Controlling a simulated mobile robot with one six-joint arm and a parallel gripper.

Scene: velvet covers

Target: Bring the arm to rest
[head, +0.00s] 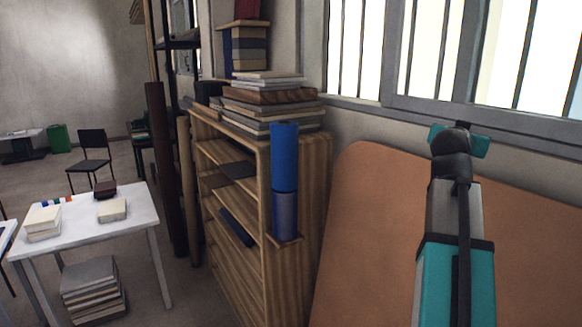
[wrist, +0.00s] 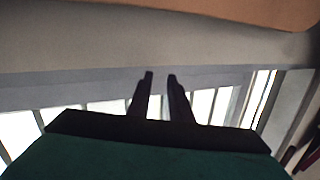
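My gripper shows in the wrist view (wrist: 161,75) as two dark fingers with a narrow gap between them. It is open, and nothing shows between the fingers. The wrist view looks toward the barred window, which appears upside down behind the fingers. In the head view my arm rises at the right in front of a brown padded board (head: 365,215). The fingers cannot be made out in the head view.
A wooden shelf (head: 316,190) with stacked books (head: 272,97) and blue cylinders (head: 285,155) stands left of the board. A white table (head: 85,228) with books is at the left, and a black chair (head: 91,150) stands behind it. The barred window (head: 425,50) is above the board.

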